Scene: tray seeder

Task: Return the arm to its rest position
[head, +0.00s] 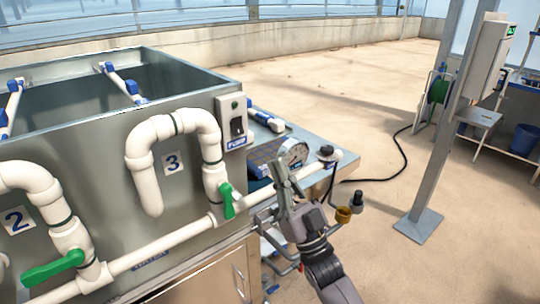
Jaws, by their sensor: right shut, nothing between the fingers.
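My right arm comes in from the bottom, right of centre. Its gripper (283,178) points up and away, shut with nothing in it. It is in front of the side shelf of the metal tank, close to a round pressure gauge (294,153) and the white pipe. I cannot tell whether it touches the pipe or gauge. My left gripper does not show.
The metal tank (105,160) with white pipes and green valve handles (227,200) fills the left. A switch box (233,120) sits on its corner. A grey post (450,120) with a control box (486,60) stands right. Open floor (350,90) lies behind.

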